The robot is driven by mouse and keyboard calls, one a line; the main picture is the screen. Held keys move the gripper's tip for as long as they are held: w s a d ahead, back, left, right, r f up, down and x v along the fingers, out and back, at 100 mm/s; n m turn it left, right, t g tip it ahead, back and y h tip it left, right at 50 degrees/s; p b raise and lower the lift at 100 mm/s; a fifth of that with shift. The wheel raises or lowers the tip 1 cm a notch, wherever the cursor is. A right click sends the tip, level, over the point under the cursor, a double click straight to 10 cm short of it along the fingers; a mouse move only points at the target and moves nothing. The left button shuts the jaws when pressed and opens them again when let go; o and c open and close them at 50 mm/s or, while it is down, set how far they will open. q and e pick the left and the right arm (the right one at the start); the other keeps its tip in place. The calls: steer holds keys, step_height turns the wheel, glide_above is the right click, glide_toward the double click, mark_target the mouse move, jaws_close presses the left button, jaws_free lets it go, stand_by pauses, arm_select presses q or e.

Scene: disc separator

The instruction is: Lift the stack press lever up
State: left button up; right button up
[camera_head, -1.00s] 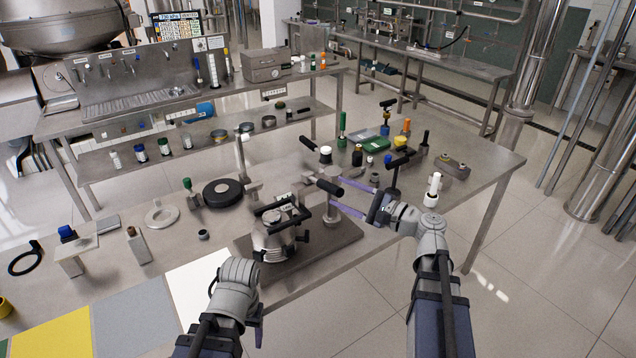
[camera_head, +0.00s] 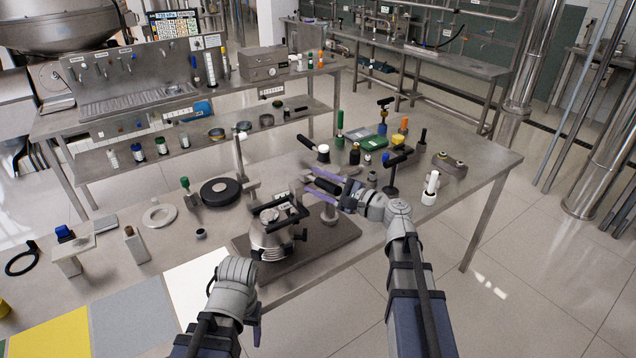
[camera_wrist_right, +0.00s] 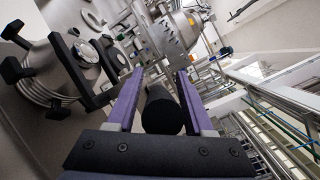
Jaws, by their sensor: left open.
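The stack press lever's black grip (camera_head: 322,185) shows above the grey base plate, beside the press post (camera_head: 330,210). My right gripper (camera_head: 312,181) has its purple fingers on either side of this grip. In the right wrist view the grip (camera_wrist_right: 161,112) lies lengthwise between the two purple fingers (camera_wrist_right: 158,75), with a visible gap beside it, so the gripper looks open around it. The metal bowl (camera_head: 270,243) with black handles stands left of the post. My left gripper (camera_head: 257,318) is low in the head view, apart from the press, its jaws mostly hidden.
A black disc (camera_head: 221,191) and a pale ring (camera_head: 160,215) lie on the table to the left. Bottles and a green box (camera_head: 375,143) stand behind the press. A white fitting (camera_head: 430,188) stands to the right, near the table's edge.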

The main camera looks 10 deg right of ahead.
jaws_close()
stand_by(1.1)
